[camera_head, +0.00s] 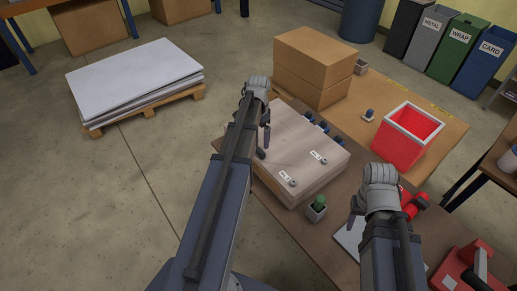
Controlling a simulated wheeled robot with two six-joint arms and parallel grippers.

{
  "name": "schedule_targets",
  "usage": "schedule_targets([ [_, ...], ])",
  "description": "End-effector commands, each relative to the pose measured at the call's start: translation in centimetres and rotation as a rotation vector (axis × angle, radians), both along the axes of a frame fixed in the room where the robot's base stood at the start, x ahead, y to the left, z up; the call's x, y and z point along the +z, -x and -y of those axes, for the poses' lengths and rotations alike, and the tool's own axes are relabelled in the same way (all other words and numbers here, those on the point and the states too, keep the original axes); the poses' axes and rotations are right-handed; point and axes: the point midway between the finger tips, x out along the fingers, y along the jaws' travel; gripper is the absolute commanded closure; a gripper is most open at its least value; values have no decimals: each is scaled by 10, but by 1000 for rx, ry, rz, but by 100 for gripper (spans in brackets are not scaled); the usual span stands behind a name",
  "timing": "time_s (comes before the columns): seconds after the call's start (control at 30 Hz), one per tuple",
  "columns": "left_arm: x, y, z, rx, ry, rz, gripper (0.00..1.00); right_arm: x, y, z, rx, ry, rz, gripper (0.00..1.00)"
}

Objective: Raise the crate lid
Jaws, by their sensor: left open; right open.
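The crate (311,148) is a pale wooden box with a flat lid on the table. Two small labels and round metal fittings show near its front edge, and several dark blue knobs stand along its far right side. My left gripper (264,142) is open at the crate's left part; its arm hides that side, and I cannot tell whether it touches the lid. My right gripper (353,214) is open and empty, to the right of the crate and apart from it.
Cardboard boxes (314,66) stand behind the crate. A red bin (407,137) is to the right. A small pot with a green top (317,207) stands close to the crate's front. A red tool-like object (463,271) lies lower right. A pallet with white sheets (133,77) is on the floor.

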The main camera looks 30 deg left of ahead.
Motion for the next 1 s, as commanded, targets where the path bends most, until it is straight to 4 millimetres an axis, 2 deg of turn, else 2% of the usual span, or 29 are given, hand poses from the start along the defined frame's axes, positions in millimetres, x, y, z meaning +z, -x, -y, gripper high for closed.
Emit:
schedule_targets([
  [0.03, -10, 0, 0, 0, 0, 0, 0, -10, 0, 0, 0, 0, 0, 50],
  [0.3, -45, 0, 0, 0, 0, 0, 0, -45, 0, 0, 0, 0, 0, 50],
  [0.5, -64, 0, 0, 0, 0, 0, 0, -64, 0, 0, 0, 0, 0, 50],
  [0.87, -65, 0, 0, 0, 0, 0, 0, -66, 0, 0, 0, 0, 0, 50],
  [1.0, -66, 0, 0, 0, 0, 0, 16, -66, 0, 0, 0, 0, 0, 50],
])
